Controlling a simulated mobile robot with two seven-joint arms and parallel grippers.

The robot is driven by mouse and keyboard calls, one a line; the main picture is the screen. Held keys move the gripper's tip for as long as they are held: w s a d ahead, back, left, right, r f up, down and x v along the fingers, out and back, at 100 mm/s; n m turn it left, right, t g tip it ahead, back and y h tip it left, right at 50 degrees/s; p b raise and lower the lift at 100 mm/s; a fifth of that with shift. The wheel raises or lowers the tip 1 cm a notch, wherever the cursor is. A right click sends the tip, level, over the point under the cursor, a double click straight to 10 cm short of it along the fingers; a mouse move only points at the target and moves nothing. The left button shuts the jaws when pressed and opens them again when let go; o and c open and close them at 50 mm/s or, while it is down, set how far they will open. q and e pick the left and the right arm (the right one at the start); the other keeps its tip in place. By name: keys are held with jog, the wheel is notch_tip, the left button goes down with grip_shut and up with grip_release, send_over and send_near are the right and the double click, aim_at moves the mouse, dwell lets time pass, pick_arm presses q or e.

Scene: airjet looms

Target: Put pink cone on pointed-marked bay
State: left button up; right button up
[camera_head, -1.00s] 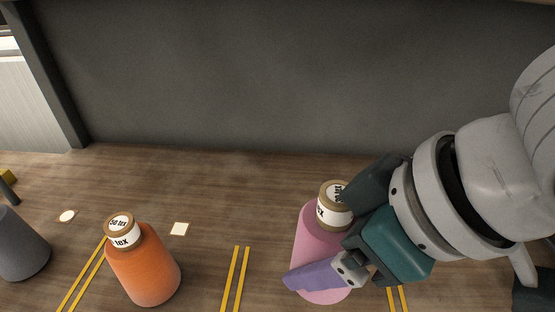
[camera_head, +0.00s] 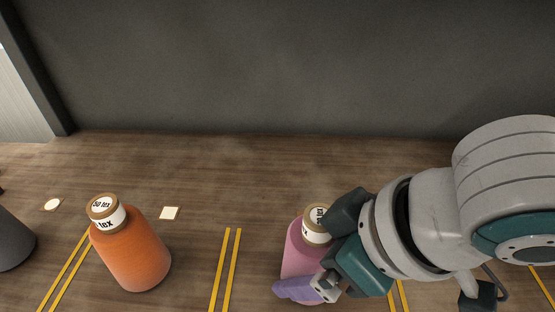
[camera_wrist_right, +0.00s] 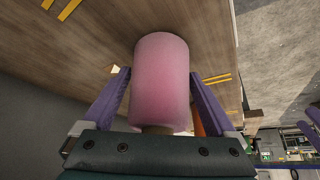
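The pink cone (camera_head: 302,262) has a white label and brown rim at its top. My right gripper (camera_head: 305,288) has its purple fingers on both sides of it. In the right wrist view the pink cone (camera_wrist_right: 162,85) sits between the fingers, which look shut on it. I cannot tell how far its base is from the wooden surface. The surface bears a white round mark (camera_head: 53,204) and a white square mark (camera_head: 169,213). A pale mark (camera_wrist_right: 115,69) by a finger in the wrist view is partly hidden. A purple piece, seemingly my left gripper (camera_wrist_right: 312,137), shows at that view's right edge.
An orange cone (camera_head: 134,254) stands upright left of the pink one, and a grey cone (camera_head: 12,243) is cut off at the left edge. Yellow double lines (camera_head: 226,265) divide the wooden surface (camera_head: 260,175). A dark wall (camera_head: 270,65) rises behind.

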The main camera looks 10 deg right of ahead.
jog(key=shift+o, duration=0.4)
jog(key=shift+r, duration=0.15)
jog(key=s+r+t+p, duration=0.1)
jog(key=s+r+p, duration=0.3)
jog(key=r, duration=0.7)
jog(key=s+d+f+m+g+h+b, duration=0.1)
jog(key=s+d+f+m+g+h, duration=0.1)
jog(key=s+d+f+m, duration=0.3)
jog(key=s+d+h, duration=0.1)
jog(key=s+d, duration=0.2)
jog(key=d, duration=0.1)
jog(key=shift+s+d+f, duration=0.2)
jog(key=shift+f, duration=0.2)
